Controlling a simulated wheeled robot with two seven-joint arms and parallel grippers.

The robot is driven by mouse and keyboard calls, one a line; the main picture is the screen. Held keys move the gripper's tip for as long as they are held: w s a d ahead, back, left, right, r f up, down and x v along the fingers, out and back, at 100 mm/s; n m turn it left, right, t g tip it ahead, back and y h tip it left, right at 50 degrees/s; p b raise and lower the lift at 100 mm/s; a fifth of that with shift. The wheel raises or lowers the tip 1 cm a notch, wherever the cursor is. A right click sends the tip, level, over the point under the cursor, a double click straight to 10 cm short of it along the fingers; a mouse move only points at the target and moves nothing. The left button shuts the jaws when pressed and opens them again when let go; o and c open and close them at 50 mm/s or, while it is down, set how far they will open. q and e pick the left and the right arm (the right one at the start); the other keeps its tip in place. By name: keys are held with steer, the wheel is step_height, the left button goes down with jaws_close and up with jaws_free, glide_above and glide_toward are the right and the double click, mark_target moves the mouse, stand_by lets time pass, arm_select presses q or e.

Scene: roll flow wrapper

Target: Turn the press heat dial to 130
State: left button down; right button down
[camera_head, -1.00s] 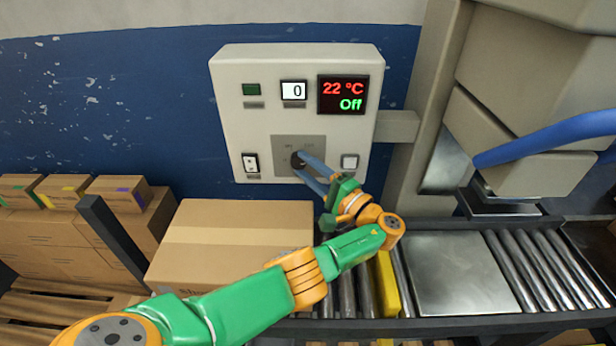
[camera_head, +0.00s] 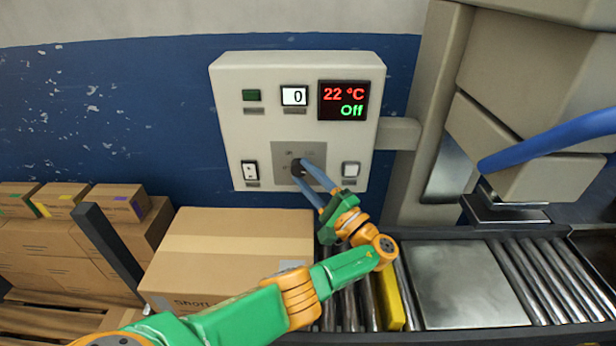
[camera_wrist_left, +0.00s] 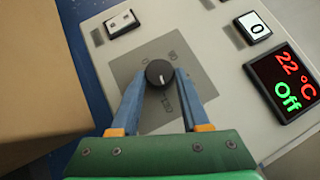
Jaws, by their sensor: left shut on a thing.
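The press heat dial (camera_head: 297,167) is a small dark round knob on a grey plate (camera_head: 281,151) low on the light control panel (camera_head: 226,120). In the left wrist view the dial (camera_wrist_left: 159,72) shows a white pointer mark. My left gripper (camera_head: 301,169) is shut on the dial, with one blue finger on each side of it, as the left wrist view (camera_wrist_left: 160,80) also shows. The display (camera_head: 343,100) reads 22 °C in red and Off in green. My right gripper is not in view.
A small counter (camera_head: 294,96) on the panel reads 0. White switches (camera_head: 250,170) (camera_head: 351,169) flank the grey plate. A large cardboard box (camera_head: 230,250) stands below left. A roller conveyor with a metal plate (camera_head: 460,285) and the press (camera_head: 530,120) are at the right.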

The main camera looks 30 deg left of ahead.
arm_select(q)
steer(key=c, duration=0.7)
jaws_free()
steer(key=shift+r, duration=0.25)
steer(key=o, duration=0.3)
steer(key=shift+a, duration=0.1)
steer(key=shift+a+f, duration=0.1)
steer(key=shift+f, duration=0.05)
steer(key=b+v, duration=0.3)
steer(key=v, duration=0.4)
steer(key=shift+f, duration=0.1)
